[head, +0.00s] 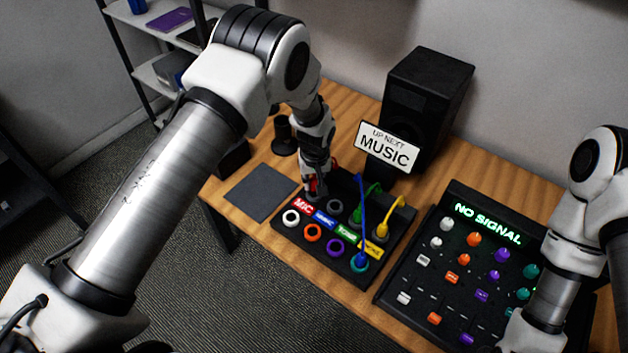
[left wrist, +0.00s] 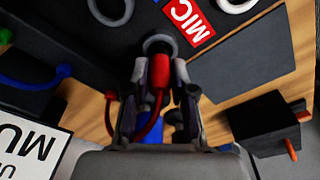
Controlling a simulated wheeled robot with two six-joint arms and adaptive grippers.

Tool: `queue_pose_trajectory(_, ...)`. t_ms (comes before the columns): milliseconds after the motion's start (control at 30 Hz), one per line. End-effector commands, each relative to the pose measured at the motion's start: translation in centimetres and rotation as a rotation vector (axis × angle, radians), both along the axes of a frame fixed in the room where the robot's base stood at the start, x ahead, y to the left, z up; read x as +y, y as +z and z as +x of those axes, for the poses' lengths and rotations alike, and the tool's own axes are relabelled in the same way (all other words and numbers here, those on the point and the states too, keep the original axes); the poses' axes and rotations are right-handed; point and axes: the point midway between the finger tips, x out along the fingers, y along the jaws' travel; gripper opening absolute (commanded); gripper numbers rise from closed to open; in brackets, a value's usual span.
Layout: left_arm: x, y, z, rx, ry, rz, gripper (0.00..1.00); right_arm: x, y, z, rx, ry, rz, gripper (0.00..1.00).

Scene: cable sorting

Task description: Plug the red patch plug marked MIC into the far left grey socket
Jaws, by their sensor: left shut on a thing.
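The red MIC plug (left wrist: 159,77) is upright between the fingers of my left gripper (left wrist: 160,90), which is shut on it. In the head view my left gripper (head: 314,192) is over the back left of the black patch panel (head: 323,265). The far left grey socket (left wrist: 158,42) shows as a ring right at the plug's tip in the left wrist view; I cannot tell whether the tip is inside. In the head view the gripper hides this socket. The red MIC label (head: 303,206) is just in front. My right gripper is out of view.
Another grey socket (head: 334,206) is to the right. Green (head: 372,188), blue (head: 362,210) and yellow (head: 390,229) cables rise from the panel. White (head: 291,217), orange (head: 313,232) and purple (head: 335,247) rings line the front. A mixer (head: 450,262) and a speaker (head: 428,95) stand nearby.

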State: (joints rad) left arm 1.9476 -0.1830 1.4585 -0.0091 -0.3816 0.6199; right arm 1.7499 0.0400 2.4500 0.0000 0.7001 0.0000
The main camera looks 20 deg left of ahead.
Motion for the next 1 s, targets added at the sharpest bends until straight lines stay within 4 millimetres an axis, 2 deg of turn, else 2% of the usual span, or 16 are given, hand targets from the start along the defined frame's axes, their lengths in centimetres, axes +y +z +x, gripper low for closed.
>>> queue_pose_trajectory(467, 0.0, -1.1, 0.0, 0.0, 0.0, 0.0, 0.0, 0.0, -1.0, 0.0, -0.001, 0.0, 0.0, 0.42)
queue_pose_trajectory(1000, 0.0, -1.5, 0.0, 0.0, 0.0, 0.0, 0.0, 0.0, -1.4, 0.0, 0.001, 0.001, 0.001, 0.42)
